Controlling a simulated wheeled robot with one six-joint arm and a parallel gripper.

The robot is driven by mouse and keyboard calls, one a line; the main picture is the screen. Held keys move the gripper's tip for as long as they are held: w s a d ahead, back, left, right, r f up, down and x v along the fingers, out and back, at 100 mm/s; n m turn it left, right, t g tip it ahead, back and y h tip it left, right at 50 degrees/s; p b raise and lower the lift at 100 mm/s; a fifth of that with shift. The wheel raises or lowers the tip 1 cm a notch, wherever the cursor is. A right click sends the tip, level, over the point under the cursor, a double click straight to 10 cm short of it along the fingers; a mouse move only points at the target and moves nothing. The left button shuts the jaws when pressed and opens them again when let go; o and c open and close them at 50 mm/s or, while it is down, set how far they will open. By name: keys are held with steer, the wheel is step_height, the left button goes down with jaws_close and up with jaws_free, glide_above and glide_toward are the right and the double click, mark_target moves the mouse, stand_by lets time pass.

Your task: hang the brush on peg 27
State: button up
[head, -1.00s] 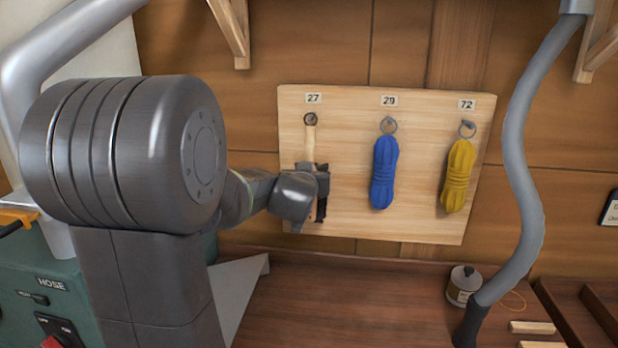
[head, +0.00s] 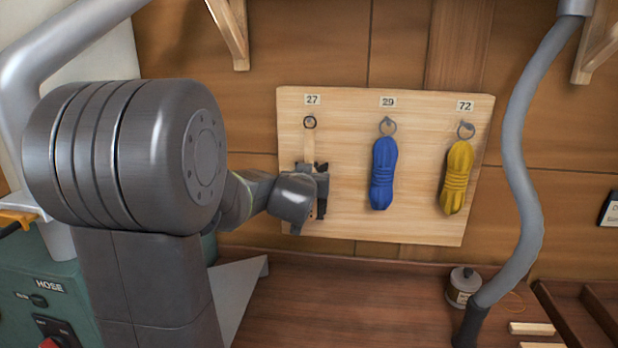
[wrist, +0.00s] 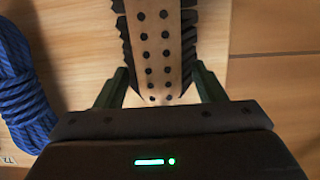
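The board (head: 340,210) on the wall has labels 27, 29 and 72, with a peg under each. The brush (head: 309,148) is upright below label 27, its pale handle pointing up. A dark ring (head: 310,122) is at its top, at peg 27; I cannot tell whether it is around the peg or just in front of it. My gripper (head: 314,184) is shut on the lower part of the brush, close to the board. In the wrist view the brush (wrist: 160,45) shows a wooden back with dark dots and black bristles, between my two fingers (wrist: 162,85).
A blue rope coil (head: 382,175) hangs from peg 29, right of my gripper, and a yellow coil (head: 457,178) from peg 72. A grey hose (head: 520,150) runs down at the right. A small tin (head: 463,287) stands on the wooden bench (head: 350,305) below.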

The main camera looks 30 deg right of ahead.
steer(key=p+v, duration=0.1)
steer(key=v, duration=1.2)
steer(key=shift+s+a+p, duration=0.3)
steer(key=shift+p, duration=0.05)
steer(key=shift+w, duration=0.1)
steer(key=b+x, duration=0.1)
steer(key=x, duration=1.2)
steer(key=shift+d+r, duration=0.15)
steer(key=shift+b, duration=0.35)
